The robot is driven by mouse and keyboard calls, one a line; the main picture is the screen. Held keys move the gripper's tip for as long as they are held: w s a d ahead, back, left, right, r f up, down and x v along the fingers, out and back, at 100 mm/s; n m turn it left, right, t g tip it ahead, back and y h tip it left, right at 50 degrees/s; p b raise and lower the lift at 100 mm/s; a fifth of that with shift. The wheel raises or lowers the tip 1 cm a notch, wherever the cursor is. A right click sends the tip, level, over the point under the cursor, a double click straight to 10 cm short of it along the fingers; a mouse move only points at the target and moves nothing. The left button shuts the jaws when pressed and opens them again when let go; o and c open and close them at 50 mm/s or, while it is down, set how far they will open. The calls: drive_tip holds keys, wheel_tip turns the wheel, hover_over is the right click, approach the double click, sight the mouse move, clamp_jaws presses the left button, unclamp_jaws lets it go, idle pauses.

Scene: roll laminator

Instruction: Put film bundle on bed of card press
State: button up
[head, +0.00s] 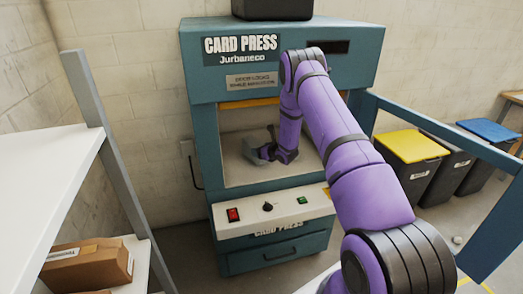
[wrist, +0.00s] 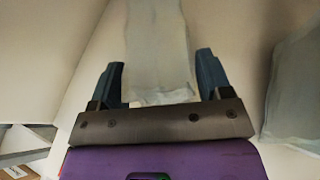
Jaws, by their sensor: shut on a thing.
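The card press (head: 284,74) is a teal cabinet with an open bay at its front. Its bed (head: 236,178) is the pale floor of that bay. My arm reaches into the bay, and my gripper (head: 254,152) is small and partly hidden there, low over the bed. In the wrist view my gripper (wrist: 160,80) has its two dark blue fingers on either side of a pale, greyish film bundle (wrist: 160,52) and is shut on it. The bundle extends away from the palm. Whether it touches the bed cannot be told.
A grey-green sheet-like thing (wrist: 294,95) shows at the right in the wrist view. A control panel (head: 268,212) juts below the bay. A white shelf (head: 48,175) with cardboard boxes (head: 88,262) is at left. Bins (head: 412,160) and a teal rail (head: 440,142) stand at right.

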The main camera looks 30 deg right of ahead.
drive_tip(key=shift+f, duration=0.4)
drive_tip(key=o, duration=1.3)
